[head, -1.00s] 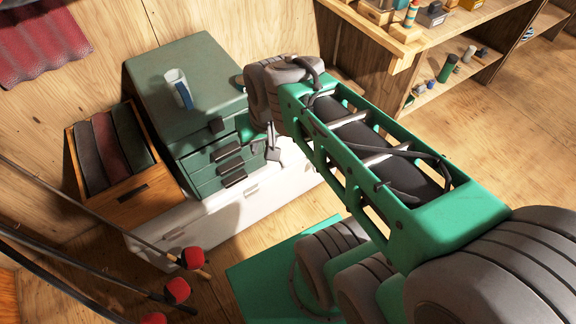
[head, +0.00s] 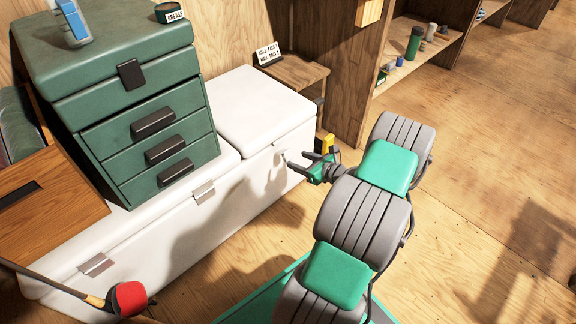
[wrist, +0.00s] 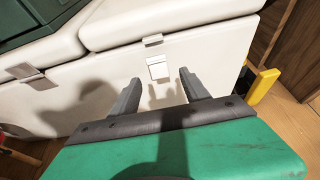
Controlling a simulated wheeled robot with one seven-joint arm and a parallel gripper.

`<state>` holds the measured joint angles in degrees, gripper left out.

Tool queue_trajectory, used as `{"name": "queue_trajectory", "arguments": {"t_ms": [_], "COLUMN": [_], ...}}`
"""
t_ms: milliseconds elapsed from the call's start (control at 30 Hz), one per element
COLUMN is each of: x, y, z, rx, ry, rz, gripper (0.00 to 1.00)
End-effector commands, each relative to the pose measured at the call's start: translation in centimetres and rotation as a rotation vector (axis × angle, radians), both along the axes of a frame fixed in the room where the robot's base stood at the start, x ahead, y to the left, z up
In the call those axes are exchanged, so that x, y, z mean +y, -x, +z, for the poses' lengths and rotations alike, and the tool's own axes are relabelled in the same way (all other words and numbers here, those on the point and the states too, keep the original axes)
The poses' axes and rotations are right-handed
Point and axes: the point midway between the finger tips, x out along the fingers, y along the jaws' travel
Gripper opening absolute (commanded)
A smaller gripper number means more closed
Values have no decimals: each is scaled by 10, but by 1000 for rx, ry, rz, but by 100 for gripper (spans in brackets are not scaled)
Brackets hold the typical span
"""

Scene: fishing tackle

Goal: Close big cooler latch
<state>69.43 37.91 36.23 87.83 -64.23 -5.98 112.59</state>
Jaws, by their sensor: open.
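The big cooler (head: 160,245) is a long white chest along the wall, with its lids down. In the wrist view, a small white latch plate (wrist: 158,68) is on its front face, below a small catch piece (wrist: 152,40) at the lid edge. A gap shows between the two. Another latch (wrist: 30,75) at the left lies across the lid seam, and it also shows in the head view (head: 204,192). My gripper (head: 302,162) is open and empty in front of the cooler's right end. In the wrist view its fingertips (wrist: 159,78) point at the front face, either side of the latch plate.
A green drawer chest (head: 150,125) stands on the cooler's left part. A yellow object (wrist: 263,86) is just right of the gripper. A wooden shelf unit (head: 400,75) stands behind. A red-ended rod (head: 130,298) is at the lower left. Floor to the right is clear.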

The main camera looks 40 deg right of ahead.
Motion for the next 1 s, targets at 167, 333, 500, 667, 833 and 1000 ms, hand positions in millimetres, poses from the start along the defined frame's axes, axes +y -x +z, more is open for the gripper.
{"name": "queue_trajectory", "arguments": {"t_ms": [167,333,500,667,833,1000], "x": [6,8,9,8,8,8], "y": [-33,-56,-63,-63,-63,-63], "z": [-17,-25,-25,-24,-24,-24], "rx": [1,4,3,4,3,3], "ry": [5,5,4,4,5,5], "rz": [9,8,6,6,6,6], "gripper": [55,55,55,54,40,26]}}
